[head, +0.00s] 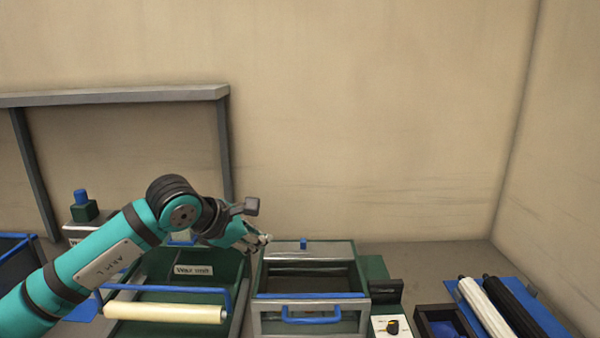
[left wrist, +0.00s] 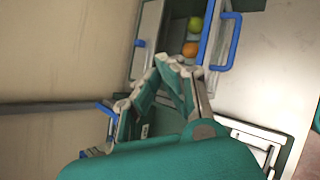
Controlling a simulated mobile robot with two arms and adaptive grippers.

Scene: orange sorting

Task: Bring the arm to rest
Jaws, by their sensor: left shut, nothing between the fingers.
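My left arm, teal with dark joints, reaches in from the left in the head view. My left gripper (head: 262,240) is shut and empty, above the gap between a green bin and a metal-framed box (head: 258,318) with a blue handle. In the left wrist view the gripper (left wrist: 172,62) has its fingertips together near the box's edge. Inside the box (left wrist: 150,40) there lie an orange fruit (left wrist: 190,49) and a yellow-green fruit (left wrist: 195,25). The box's floor is too dark in the head view to show them. My right gripper is in neither view.
The green bin (head: 237,270) has a label and a cream roller (head: 165,313) at its front. A control box with a dark knob (head: 392,327) and a tray with white and black rollers (head: 485,308) stand to the right. A grey frame (head: 120,95) stands before the wall.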

